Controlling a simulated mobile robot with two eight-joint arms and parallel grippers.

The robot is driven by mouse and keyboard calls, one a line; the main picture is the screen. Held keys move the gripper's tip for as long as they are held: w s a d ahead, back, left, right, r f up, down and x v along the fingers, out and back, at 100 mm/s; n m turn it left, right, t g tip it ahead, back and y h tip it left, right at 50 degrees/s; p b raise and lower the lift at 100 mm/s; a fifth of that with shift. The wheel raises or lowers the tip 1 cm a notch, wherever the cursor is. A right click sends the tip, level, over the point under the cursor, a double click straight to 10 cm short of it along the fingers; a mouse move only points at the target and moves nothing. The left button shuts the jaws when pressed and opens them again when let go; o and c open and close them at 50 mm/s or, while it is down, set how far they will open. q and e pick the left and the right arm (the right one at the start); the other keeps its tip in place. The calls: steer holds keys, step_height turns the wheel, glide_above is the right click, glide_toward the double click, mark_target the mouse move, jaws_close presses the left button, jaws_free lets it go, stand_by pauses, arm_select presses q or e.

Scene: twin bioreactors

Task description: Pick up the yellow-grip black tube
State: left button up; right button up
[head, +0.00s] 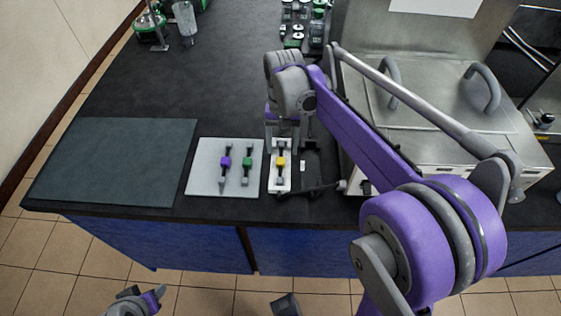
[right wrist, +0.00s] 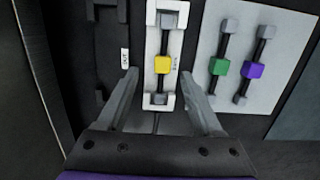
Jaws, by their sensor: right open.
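The yellow-grip black tube (head: 280,162) lies in a narrow white holder (head: 279,186) on the black bench. In the right wrist view the tube (right wrist: 162,65) has grey end caps and a yellow block at its middle. My right gripper (head: 281,147) is above the holder. In the right wrist view its open fingers (right wrist: 161,82) stand on either side of the holder's near end, with nothing between them gripped. My left gripper (head: 137,300) shows in part at the bottom of the head view, away from the bench; its jaw state is unclear.
A light grey plate (head: 204,187) left of the holder bears a purple-grip tube (head: 225,163) and a green-grip tube (head: 248,163). A black holder (head: 309,180) lies close on the right. A steel bath (head: 440,130) stands farther right. A dark mat (head: 110,160) lies at the left.

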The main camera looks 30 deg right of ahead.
mark_target(281, 160)
steer(key=f, duration=0.5)
steer(key=shift+a, duration=0.3)
jaws_close()
